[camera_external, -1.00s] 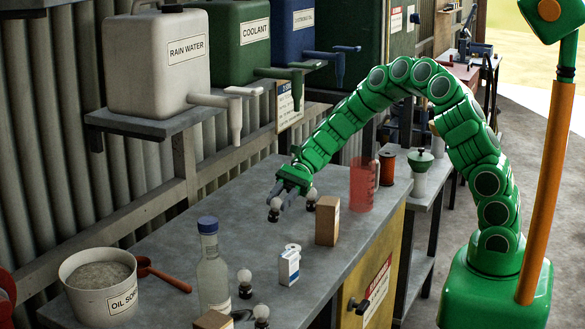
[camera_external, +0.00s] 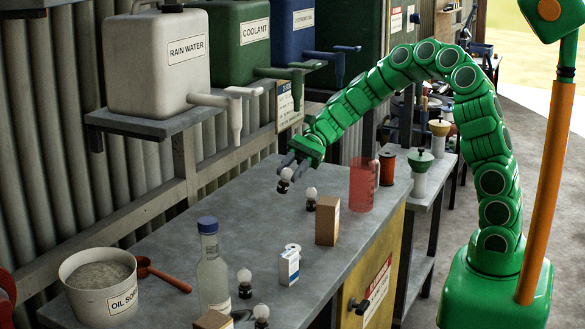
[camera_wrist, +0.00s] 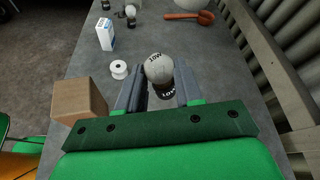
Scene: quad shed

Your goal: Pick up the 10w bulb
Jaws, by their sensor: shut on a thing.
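My gripper (camera_external: 293,166) is shut on a bulb with a clear-white globe and dark base (camera_external: 285,178), held a little above the grey bench. In the wrist view the bulb (camera_wrist: 159,70) sits between the two grey fingers (camera_wrist: 158,95). Its upside-down print looks like 10W. A similar bulb (camera_external: 311,195) stands on the bench just right of the held one. Two more bulbs stand near the bench front, one (camera_external: 244,281) beside the glass bottle and one (camera_external: 261,313) at the lower edge. Their labels are too small to read.
A cardboard box (camera_external: 327,222), a small white carton (camera_external: 289,267) and a red transparent beaker (camera_external: 363,185) stand on the bench. A bottle (camera_external: 212,270), an orange scoop (camera_external: 165,275) and an oil sorbent tub (camera_external: 98,285) are at the left. The bench's back middle is clear.

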